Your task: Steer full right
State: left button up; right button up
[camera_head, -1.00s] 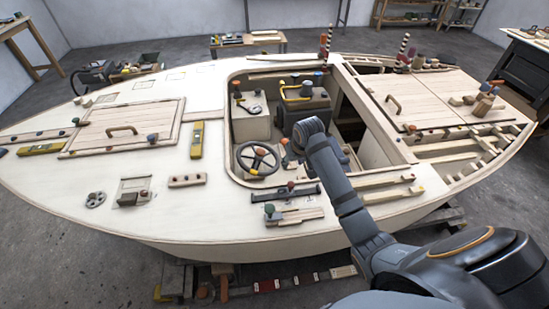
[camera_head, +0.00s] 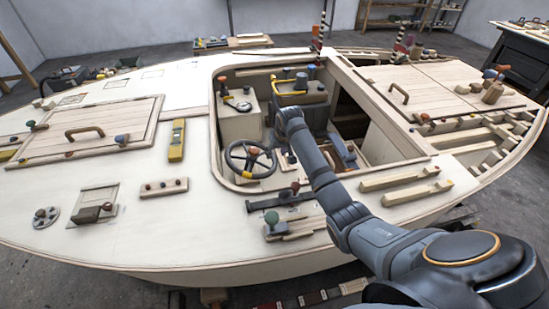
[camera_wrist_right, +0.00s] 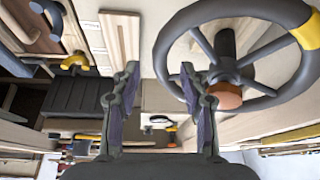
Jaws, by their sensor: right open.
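The dark, spoked steering wheel (camera_head: 254,151) stands at the left of the open cockpit in the head view. It has an orange-brown centre. In the right wrist view the steering wheel (camera_wrist_right: 228,60) fills the upper right, with a yellow patch on its rim. My right gripper (camera_wrist_right: 160,95) is open and empty, its two fingers apart. Its right finger overlaps the wheel's left edge in that view; I cannot tell whether it touches. In the head view my right arm reaches into the cockpit just right of the wheel and its fingers are hidden. My left gripper is out of view.
The pale plywood hull (camera_head: 140,225) surrounds the cockpit. A console with a yellow handle (camera_head: 290,92) stands behind the wheel. A lever with a green knob (camera_head: 271,218) and a dark rail (camera_head: 285,198) lie on the near deck. A hatch (camera_head: 85,130) is at left.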

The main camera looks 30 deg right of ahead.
aim_at(274, 158)
jog(key=x, duration=0.4)
jog(key=shift+c, duration=0.2)
grip_shut()
